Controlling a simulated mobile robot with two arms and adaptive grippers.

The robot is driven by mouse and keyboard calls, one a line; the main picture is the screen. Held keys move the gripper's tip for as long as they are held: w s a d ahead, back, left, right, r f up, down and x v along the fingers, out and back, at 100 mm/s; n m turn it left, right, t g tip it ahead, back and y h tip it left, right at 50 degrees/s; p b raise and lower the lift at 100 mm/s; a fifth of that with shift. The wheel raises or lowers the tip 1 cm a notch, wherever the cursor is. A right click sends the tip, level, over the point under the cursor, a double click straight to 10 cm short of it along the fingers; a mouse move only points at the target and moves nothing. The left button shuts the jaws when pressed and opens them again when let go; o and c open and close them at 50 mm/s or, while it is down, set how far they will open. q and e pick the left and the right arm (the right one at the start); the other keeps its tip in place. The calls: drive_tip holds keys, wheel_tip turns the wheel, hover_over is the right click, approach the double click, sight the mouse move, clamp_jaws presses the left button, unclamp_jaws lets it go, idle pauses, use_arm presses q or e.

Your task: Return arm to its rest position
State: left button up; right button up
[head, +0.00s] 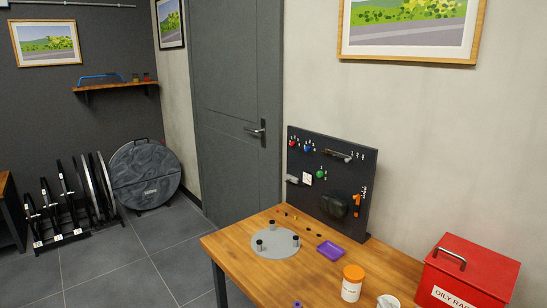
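Neither of my grippers shows in the head view, and no part of my arms is visible. The wooden workbench (236,256) fills the lower right of the view. On it lies a round grey plate (277,251) with 3 dark-topped posts standing on it. A purple tray (330,249) sits to the right of the plate. A white jar with an orange lid (352,284) stands nearer the front.
A black pegboard (333,160) with tools stands at the bench's back. A red box (465,272) is at the right, beside a white cup (388,301). A grey door (236,100), a wheel rack (50,232) and a round black bag (146,175) are beyond. Tiled floor at left is clear.

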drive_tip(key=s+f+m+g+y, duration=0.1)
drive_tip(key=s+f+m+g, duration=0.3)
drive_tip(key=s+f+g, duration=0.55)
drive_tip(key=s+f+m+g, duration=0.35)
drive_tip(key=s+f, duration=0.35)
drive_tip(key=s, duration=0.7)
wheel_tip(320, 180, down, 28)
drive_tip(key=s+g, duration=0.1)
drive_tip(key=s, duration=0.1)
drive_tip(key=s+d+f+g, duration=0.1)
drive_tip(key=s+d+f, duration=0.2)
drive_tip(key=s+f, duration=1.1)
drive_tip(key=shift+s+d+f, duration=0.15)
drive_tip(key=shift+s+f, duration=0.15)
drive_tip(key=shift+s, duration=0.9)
